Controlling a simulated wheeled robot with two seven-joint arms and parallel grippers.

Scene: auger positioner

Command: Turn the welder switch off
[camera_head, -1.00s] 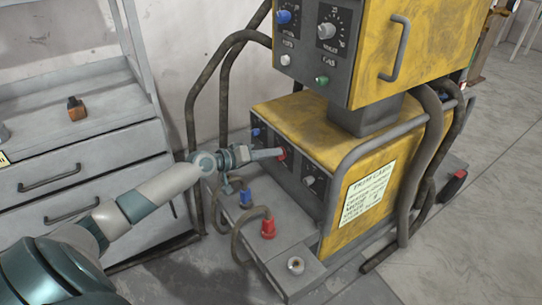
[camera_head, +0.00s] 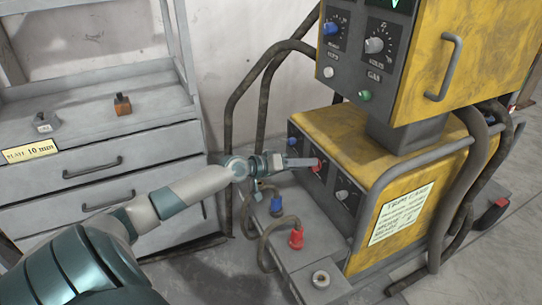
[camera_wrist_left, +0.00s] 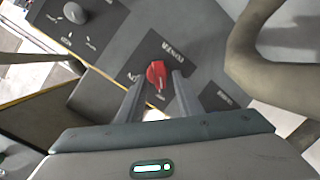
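The yellow welder (camera_head: 365,148) stands on the grey base, with dark control panels facing left. Its red switch (camera_head: 319,164) is on the lower panel. The switch also shows in the left wrist view (camera_wrist_left: 156,74), on a dark plate with lettering too small to read surely. My left gripper (camera_head: 304,162) reaches the panel from the left. In the wrist view its two fingers stand either side of the red switch, with gaps between the fingers and the switch, so it is open. My right gripper is not in view.
A grey knob (camera_head: 342,195) sits beside the switch on the lower panel. Blue (camera_head: 276,205) and red (camera_head: 296,238) cable plugs stand below my left gripper. Thick hoses (camera_head: 262,75) curve behind the arm. A grey drawer cabinet (camera_head: 105,150) stands at left.

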